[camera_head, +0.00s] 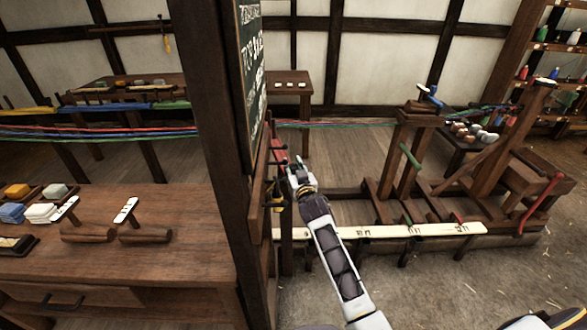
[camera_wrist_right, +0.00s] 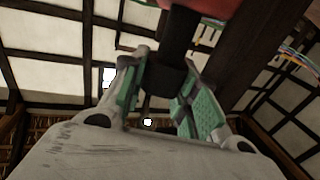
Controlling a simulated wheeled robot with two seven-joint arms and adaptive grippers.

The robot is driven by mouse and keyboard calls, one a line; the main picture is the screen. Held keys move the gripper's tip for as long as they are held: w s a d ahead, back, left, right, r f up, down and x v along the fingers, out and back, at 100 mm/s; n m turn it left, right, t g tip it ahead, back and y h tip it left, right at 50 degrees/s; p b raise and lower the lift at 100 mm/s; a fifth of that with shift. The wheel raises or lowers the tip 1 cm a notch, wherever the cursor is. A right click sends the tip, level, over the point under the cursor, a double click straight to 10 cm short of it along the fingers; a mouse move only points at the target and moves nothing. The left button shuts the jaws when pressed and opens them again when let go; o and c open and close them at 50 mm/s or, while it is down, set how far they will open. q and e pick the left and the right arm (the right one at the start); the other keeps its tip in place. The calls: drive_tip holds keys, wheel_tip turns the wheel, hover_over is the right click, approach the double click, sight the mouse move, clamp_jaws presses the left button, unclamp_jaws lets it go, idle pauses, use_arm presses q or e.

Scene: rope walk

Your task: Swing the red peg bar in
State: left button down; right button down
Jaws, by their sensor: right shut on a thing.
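The red peg bar (camera_head: 278,152) shows as a short red piece beside the dark post, below the chalkboard, in the head view. My right gripper (camera_head: 296,168) is up against it. In the right wrist view, the green-padded fingers (camera_wrist_right: 166,90) stand on either side of a dark upright handle (camera_wrist_right: 178,45), shut on it. A red part (camera_wrist_right: 205,8) shows above the handle at the top edge. The post and my gripper hide much of the bar in the head view. My left gripper is not in view.
A thick dark post (camera_head: 228,130) with a chalkboard (camera_head: 250,75) stands left of my right arm. Coloured ropes (camera_head: 340,125) run across behind. A wooden frame (camera_head: 400,165) and a pale marked rail (camera_head: 410,232) lie to the right. A workbench (camera_head: 190,205) fills the left.

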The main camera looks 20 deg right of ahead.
drive_tip(key=shift+a, duration=0.1)
idle(0.4)
drive_tip(key=c, duration=1.1)
unclamp_jaws()
drive_tip(key=shift+o, duration=0.2)
drive_tip(key=shift+s, duration=0.1)
drive_tip(key=s, duration=1.1)
drive_tip(key=shift+s+a, duration=0.25)
drive_tip(key=shift+s, duration=0.15)
